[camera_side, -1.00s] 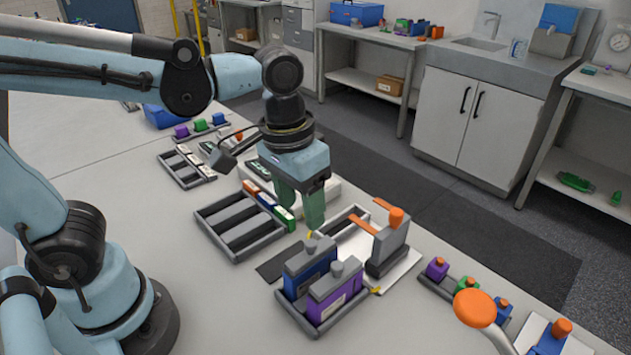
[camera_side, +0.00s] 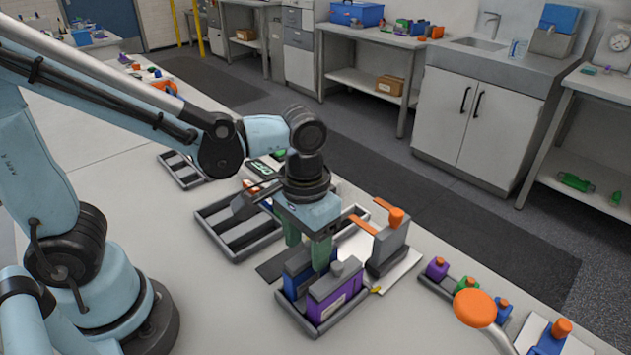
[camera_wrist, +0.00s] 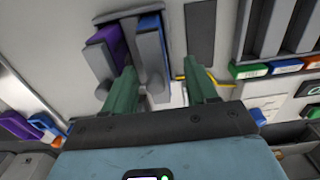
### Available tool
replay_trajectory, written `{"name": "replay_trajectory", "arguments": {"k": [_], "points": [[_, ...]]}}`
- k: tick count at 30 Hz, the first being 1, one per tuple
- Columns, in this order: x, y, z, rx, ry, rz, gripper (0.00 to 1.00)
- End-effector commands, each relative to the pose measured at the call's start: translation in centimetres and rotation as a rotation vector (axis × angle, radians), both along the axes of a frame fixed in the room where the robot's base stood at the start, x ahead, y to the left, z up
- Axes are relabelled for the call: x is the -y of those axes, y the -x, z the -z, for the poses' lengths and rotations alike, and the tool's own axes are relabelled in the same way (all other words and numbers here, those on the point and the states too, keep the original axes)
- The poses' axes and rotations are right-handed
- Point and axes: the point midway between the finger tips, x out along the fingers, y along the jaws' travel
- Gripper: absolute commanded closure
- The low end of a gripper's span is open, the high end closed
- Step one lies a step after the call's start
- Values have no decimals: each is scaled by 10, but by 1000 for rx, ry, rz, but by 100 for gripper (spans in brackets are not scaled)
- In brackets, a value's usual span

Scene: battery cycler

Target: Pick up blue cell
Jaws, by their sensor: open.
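The blue cell (camera_side: 302,274) stands upright in a grey tray (camera_side: 318,328) at the front middle of the bench, beside a purple cell (camera_side: 335,296). My gripper (camera_side: 307,252) is open, with its green fingers low at the blue cell; one finger overlaps it in the side view. In the wrist view the fingers (camera_wrist: 165,92) point toward the tray. The blue cell (camera_wrist: 151,24) shows there between the finger lines, nearer the left finger, and the purple cell (camera_wrist: 110,42) lies left of it. I cannot tell whether a finger touches a cell. The blue cell's top is partly hidden.
A grey holder with an orange knob (camera_side: 390,245) stands close right of the cells. A slotted tray (camera_side: 235,240) lies behind left. A row of small coloured bottles (camera_side: 466,287) and an orange round-headed object (camera_side: 474,308) are at the right.

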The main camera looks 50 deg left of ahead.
Motion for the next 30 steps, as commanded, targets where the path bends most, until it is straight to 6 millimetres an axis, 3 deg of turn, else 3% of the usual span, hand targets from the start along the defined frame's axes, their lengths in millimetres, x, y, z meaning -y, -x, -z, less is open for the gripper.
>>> {"name": "replay_trajectory", "arguments": {"k": [12, 24, 30], "points": [[5, -1, 42, 1, -1, 0, 43], [5, 0, 50, 2, -2, -1, 43], [5, 0, 50, 2, -1, -1, 72]]}}
